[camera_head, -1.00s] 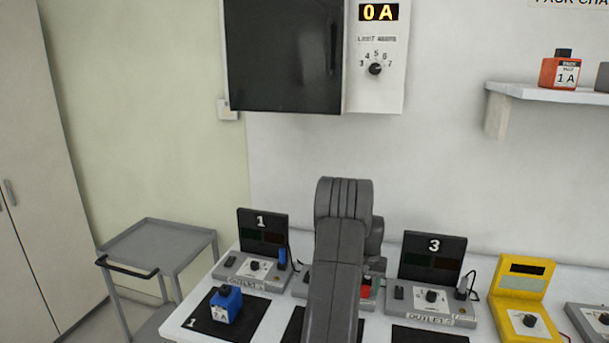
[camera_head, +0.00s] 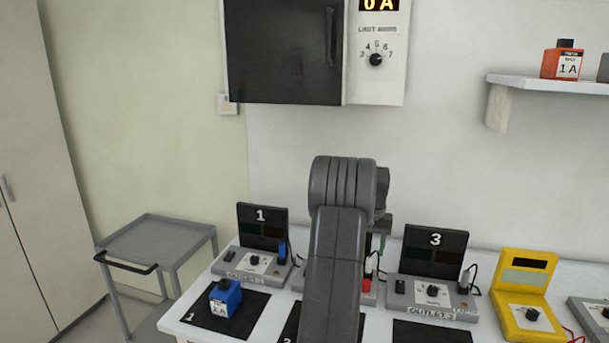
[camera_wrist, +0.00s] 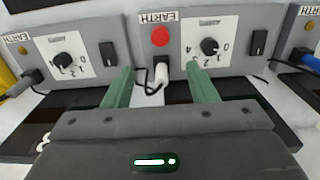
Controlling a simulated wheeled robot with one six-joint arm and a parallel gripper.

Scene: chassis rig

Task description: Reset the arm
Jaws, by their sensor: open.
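My arm rises in the middle of the head view and hides most of the station between outlets 1 and 3. Beyond the fingers, a grey outlet box (camera_wrist: 190,50) carries a red button (camera_wrist: 160,37), a dial (camera_wrist: 209,47) and a white plug (camera_wrist: 161,74) with a dark cable. The plug appears between the fingertips in the picture, but I see no contact with it.
Outlet 1 (camera_head: 252,262) has a blue pack (camera_head: 225,298) on the dark mat before it. Outlet 3 (camera_head: 433,290) and a yellow tester (camera_head: 524,311) stand to the right. A grey trolley (camera_head: 156,240) is at left. A shelf (camera_head: 550,88) holds an orange pack (camera_head: 563,61).

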